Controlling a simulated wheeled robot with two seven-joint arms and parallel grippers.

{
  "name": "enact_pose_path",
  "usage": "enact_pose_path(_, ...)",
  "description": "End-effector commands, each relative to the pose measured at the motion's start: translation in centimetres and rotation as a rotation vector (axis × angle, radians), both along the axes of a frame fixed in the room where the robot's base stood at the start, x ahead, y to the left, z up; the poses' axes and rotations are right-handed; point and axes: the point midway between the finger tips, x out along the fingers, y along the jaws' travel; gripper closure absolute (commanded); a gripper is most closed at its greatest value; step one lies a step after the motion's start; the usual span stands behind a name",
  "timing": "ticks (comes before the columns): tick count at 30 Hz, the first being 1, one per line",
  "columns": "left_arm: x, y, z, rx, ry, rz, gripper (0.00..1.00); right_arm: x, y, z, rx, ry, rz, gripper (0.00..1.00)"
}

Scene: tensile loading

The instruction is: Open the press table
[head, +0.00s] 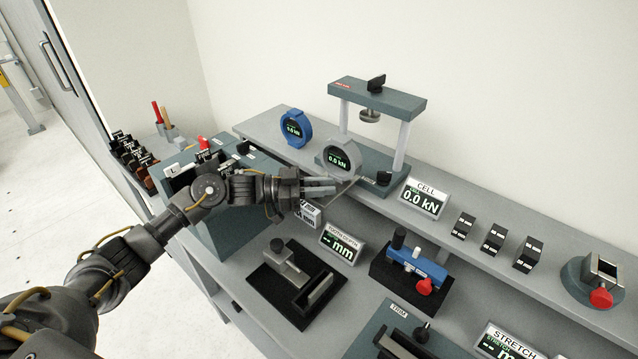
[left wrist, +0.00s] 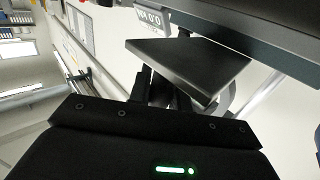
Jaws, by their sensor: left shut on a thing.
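The press (head: 376,97) stands at the back of the bench, with a grey-green top beam, two light columns and a dark base (head: 392,188). A flat dark plate, the press table (left wrist: 190,62), sticks out beside the base in the left wrist view. My left gripper (head: 328,187) is at the left front of the press, its jaws shut at the plate's edge; the exact contact is hidden. A round grey gauge (head: 343,158) reading 0.0 kN stands just behind and above the fingers. My right gripper is not in view.
A blue gauge (head: 296,128) stands left of the press. The CELL display (head: 424,198) and several black blocks (head: 494,236) are at right. In front are a black fixture (head: 290,281), a blue device (head: 415,262) and a small mm display (head: 341,243). A grey-green box (head: 222,226) lies under my arm.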

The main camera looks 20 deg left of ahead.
Motion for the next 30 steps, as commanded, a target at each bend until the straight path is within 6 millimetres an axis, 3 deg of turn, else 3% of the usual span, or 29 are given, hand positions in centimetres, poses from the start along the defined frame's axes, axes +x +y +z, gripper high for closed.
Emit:
enact_pose_path(2,0.0,0.0,0.0,-0.001,0.0,0.0,1.0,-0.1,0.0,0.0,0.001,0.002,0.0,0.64)
enact_pose_path(3,0.0,0.0,0.0,-0.002,-0.001,0.0,0.78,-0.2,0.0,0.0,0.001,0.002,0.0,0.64)
enact_pose_path(8,0.0,0.1,0.0,-0.001,0.0,0.001,0.58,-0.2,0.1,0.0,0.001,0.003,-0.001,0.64)
enact_pose_path(17,-0.1,0.3,-0.1,-0.001,-0.001,0.002,0.58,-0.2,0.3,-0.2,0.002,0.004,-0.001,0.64)
enact_pose_path(30,-2.5,6.1,-0.3,0.0,0.0,0.002,0.58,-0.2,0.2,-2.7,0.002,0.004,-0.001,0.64)
